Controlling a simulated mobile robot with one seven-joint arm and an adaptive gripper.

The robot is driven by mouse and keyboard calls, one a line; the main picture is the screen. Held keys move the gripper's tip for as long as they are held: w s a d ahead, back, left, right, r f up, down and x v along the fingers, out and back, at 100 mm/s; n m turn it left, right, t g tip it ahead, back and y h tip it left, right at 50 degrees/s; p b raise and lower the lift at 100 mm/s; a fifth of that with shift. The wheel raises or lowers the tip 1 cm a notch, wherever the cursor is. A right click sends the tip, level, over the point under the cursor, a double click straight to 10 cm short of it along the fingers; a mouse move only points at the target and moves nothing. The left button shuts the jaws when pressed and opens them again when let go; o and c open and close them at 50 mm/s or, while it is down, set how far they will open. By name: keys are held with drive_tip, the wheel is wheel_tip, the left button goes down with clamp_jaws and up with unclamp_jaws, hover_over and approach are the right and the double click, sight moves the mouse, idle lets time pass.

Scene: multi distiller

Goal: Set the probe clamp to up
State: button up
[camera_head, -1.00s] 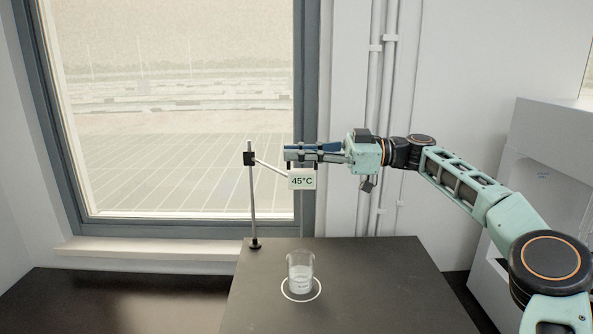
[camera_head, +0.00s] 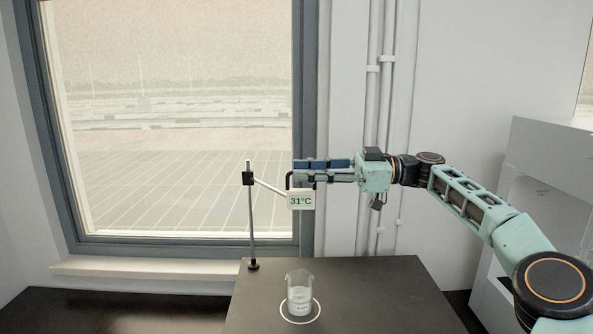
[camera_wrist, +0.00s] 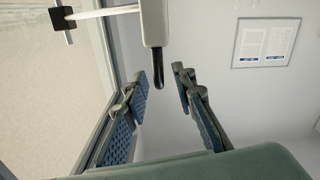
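The probe clamp is a black block (camera_head: 248,179) high on a thin upright rod (camera_head: 252,225). A white arm runs from it to a readout (camera_head: 301,200) showing 31°C, well above the beaker. A black hooked piece (camera_head: 289,179) stands at the readout's upper left. My gripper (camera_head: 296,171) is just above the readout, reaching in from the right. In the wrist view its fingers (camera_wrist: 164,88) are apart with nothing gripped.
A glass beaker (camera_head: 300,294) stands inside a white ring on the dark table (camera_head: 370,300). A window (camera_head: 175,120) is behind the rod. Pipes (camera_head: 370,110) run up the wall behind my arm. A white machine (camera_head: 535,190) stands at the right.

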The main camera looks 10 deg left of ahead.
drive_tip(key=v, duration=0.9)
drive_tip(key=shift+d, duration=0.35)
drive_tip(key=shift+w, duration=0.1)
